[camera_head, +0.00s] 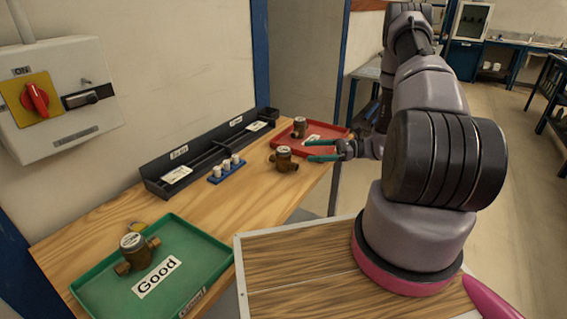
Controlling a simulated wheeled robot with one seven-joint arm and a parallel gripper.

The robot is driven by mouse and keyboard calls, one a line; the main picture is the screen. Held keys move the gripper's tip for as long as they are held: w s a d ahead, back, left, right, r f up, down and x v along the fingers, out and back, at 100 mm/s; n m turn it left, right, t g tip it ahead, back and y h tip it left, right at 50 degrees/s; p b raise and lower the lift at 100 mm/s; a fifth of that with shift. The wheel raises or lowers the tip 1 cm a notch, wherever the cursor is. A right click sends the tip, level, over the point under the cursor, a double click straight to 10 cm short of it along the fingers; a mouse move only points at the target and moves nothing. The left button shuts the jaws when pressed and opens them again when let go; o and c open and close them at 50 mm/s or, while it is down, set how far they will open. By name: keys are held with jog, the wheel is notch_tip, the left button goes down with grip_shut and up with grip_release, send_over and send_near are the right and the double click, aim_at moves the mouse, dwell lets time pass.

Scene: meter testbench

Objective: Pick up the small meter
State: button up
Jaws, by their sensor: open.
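A small brass meter (283,159) with a pale cap stands on the bare wooden bench, just left of my gripper. My gripper (312,150) is open and empty, its two green-tipped fingers pointing left at this meter with a small gap visible. Another brass meter (299,128) stands in the red tray (331,145), behind my gripper. A third brass meter (137,254), larger in view, sits in the green tray (201,253) marked "Good". The height of my fingers above the bench is hard to tell.
A long black bin rack (213,147) runs along the bench's back edge. A blue holder (226,172) with several white caps stands in front of it. Bare wood (222,199) is free between holder and green tray.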

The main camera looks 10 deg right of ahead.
aim_at(284, 156)
jog(key=shift+d+f+m+t, duration=0.15)
jog(key=shift+f+m+t, duration=0.2)
jog(key=shift+f, duration=0.7)
jog(key=shift+m, duration=0.25)
jog(key=x, duration=0.5)
jog(key=shift+w+x, duration=0.15)
jog(key=shift+x, duration=1.25)
jog(key=shift+w+x, duration=0.2)
jog(key=shift+x, duration=1.2)
jog(key=shift+d, duration=0.1)
grip_shut()
